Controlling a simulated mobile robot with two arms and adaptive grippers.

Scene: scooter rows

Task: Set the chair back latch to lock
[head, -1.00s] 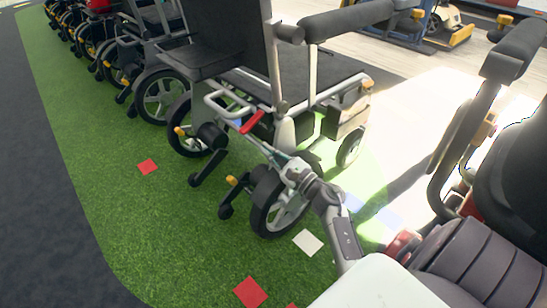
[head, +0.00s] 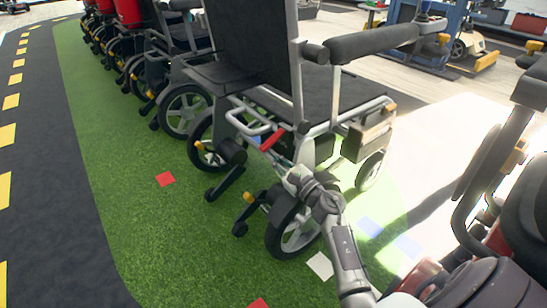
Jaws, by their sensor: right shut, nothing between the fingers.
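The chair with a black seat (head: 345,92) and a tall black back (head: 250,40) stands in the middle of the head view. A short red lever (head: 272,140) sits low behind its back, beside a silver looped bar. I take it as the back latch; it slants up to the right. My right gripper (head: 284,166) is just below and right of the lever, shut and empty. Its tips lie against the frame tubes in the picture; I cannot tell whether they touch. My left gripper is out of view.
More wheelchairs and scooters (head: 130,45) stand in a row behind on the green mat (head: 130,230). A dark chair or scooter (head: 500,190) is close at the right. A dark lane with yellow dashes runs along the left. Red and white squares mark the mat.

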